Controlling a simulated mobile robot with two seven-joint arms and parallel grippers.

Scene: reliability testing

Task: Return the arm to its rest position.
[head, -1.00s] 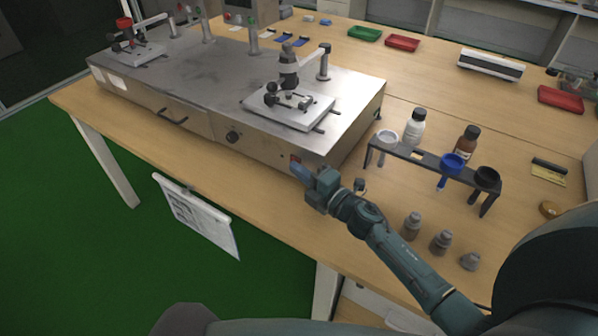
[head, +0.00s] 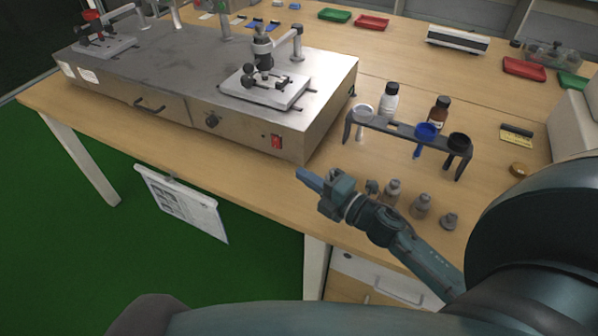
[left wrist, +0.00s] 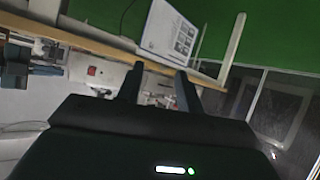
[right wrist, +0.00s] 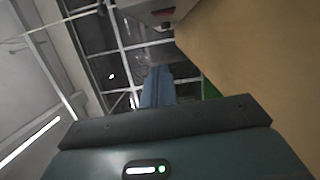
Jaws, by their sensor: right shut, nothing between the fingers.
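My right gripper (head: 306,176) is shut and empty. It is held out over the front part of the wooden table (head: 255,185), just right of and below the red switch (head: 276,142) on the metal machine (head: 225,125), apart from it. In the right wrist view its blue fingers (right wrist: 158,88) lie together with nothing between them. My left gripper does not show in the head view. In the left wrist view its two dark fingers (left wrist: 158,88) stand apart, with nothing seen held between them.
A dark rack (head: 400,135) holding cups stands right of the machine, with a white bottle (head: 389,100) and a brown bottle (head: 439,111) behind it. Small grey weights (head: 421,206) stand close behind my right forearm. A hanging sheet (head: 183,205) is at the table's front.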

